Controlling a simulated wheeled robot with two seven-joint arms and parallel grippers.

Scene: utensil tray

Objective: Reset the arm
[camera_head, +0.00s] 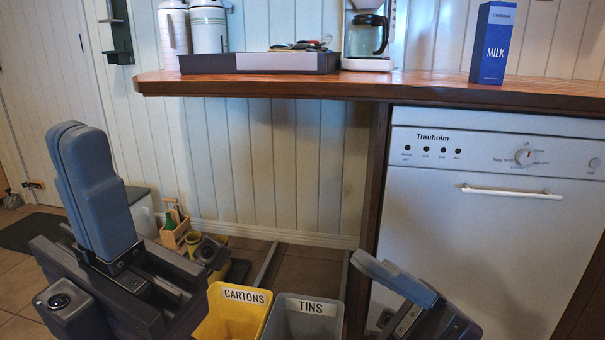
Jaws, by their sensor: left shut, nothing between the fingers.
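My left gripper (72,132) is large in the left foreground of the head view. Its blue-grey fingers point up and lie together, shut with nothing between them. It is in the air, in front of and below the left end of the wooden counter (440,86). My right gripper (368,262) shows at the bottom, right of centre, in front of the dishwasher. Its fingers point up and left, and I cannot tell whether they are open or shut. The grey utensil tray (215,64) stands on the counter, with dark utensils (300,45) at its right part. Both grippers are apart from it.
White canisters (208,26), a coffee maker (366,38) and a blue milk carton (492,45) stand on the counter. The white dishwasher (480,230) is below. A yellow cartons bin (235,312) and a grey tins bin (303,315) stand between my grippers.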

